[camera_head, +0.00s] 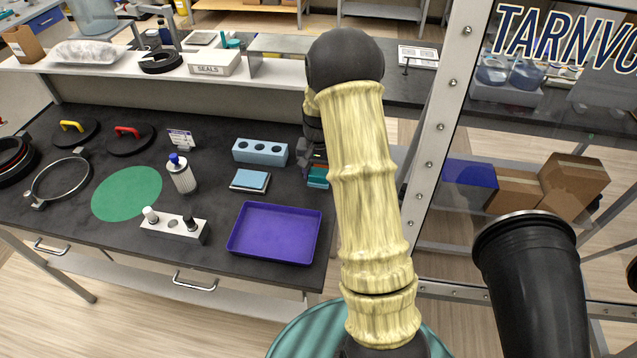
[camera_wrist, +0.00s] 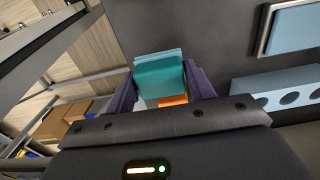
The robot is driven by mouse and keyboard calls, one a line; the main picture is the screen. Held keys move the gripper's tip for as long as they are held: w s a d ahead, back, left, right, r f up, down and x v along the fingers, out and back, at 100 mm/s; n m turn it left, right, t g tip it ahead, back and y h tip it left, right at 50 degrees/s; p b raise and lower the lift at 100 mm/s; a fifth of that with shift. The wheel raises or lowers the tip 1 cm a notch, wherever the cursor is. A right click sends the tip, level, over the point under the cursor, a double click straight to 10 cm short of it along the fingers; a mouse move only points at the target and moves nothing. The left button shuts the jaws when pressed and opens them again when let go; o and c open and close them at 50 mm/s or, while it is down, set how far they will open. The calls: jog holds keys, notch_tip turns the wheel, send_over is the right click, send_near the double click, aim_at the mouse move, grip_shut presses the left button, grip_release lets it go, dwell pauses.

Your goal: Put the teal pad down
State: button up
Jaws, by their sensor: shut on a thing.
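The teal pad (camera_wrist: 160,76) is between the two purple fingers of my gripper (camera_wrist: 162,88) in the wrist view. The gripper is shut on it. A lighter blue edge shows along the pad's far side, and an orange patch (camera_wrist: 172,100) shows at its near side. In the head view the teal pad (camera_head: 318,177) shows just left of my yellow-sleeved arm, near the bench's right edge. My arm hides much of the gripper (camera_head: 312,158) there. I cannot tell whether the pad touches the bench top.
A light blue pad on a dark-edged base (camera_head: 250,180) and a blue block with holes (camera_head: 260,152) lie left of the gripper. A purple tray (camera_head: 275,232) is at the bench's front. A green disc (camera_head: 127,193), white bottle (camera_head: 181,175) and white rack (camera_head: 175,225) stand further left.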

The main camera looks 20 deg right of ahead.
aim_at(318, 184)
jog(key=shift+a+f, duration=0.2)
jog(key=shift+f, duration=0.15)
jog(key=shift+f+p, duration=0.7)
jog(key=shift+f, duration=1.25)
jog(key=o, duration=0.9)
jog(key=shift+f, duration=0.1)
jog(key=shift+f+b, duration=0.25)
jog(key=shift+b, duration=0.05)
jog(key=r+b, duration=0.1)
jog(key=r, duration=0.5)
jog(key=r+b, duration=0.1)
jog(key=r, duration=0.4)
jog(key=w+r+b, duration=0.1)
jog(key=r, duration=0.5)
jog(key=shift+r, duration=0.35)
